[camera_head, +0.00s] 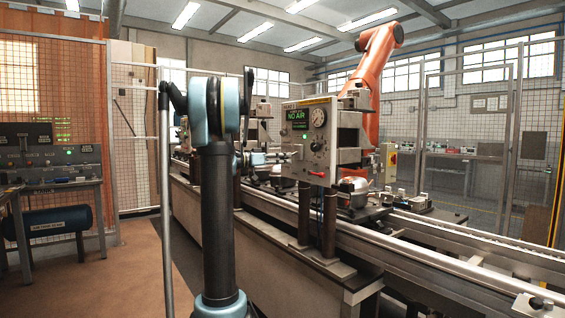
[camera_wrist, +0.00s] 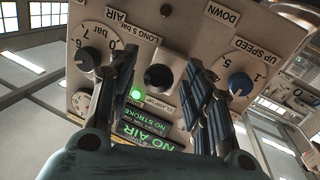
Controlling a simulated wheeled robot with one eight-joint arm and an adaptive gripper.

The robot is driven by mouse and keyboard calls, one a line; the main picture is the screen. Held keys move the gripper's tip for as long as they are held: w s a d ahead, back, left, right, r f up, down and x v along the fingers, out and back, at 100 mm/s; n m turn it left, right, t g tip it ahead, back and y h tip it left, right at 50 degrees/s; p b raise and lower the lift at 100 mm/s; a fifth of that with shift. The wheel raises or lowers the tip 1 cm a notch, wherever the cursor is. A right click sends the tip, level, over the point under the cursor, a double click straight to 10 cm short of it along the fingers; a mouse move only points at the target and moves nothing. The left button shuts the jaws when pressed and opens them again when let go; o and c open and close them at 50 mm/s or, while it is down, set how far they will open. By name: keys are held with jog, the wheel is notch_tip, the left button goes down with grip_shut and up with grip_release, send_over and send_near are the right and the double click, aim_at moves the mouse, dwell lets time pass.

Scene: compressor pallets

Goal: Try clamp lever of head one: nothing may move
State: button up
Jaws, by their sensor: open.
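The head's control box (camera_head: 308,140) stands over the conveyor line in the head view, with a gauge and a lit display reading NO AIR. In the wrist view its panel (camera_wrist: 185,45) appears upside down and close. A round black knob or lever end (camera_wrist: 159,77) sits mid-panel beside the label CLAMP UP; I cannot tell its full shape. A green lamp (camera_wrist: 136,94) is lit near it. The green displays (camera_wrist: 145,135) read NO STROKE and NO AIR. My gripper (camera_wrist: 160,66) is open, its fingers on either side of the black knob; contact is not visible.
A blue knob (camera_wrist: 240,84) marked UP SPEED is close to the right finger, and a bar gauge (camera_wrist: 88,59) is near the left finger. An orange robot arm (camera_head: 373,65) stands behind. The brown floor (camera_head: 105,275) at left is clear.

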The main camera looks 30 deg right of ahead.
jog(key=shift+d, duration=0.45)
grip_shut()
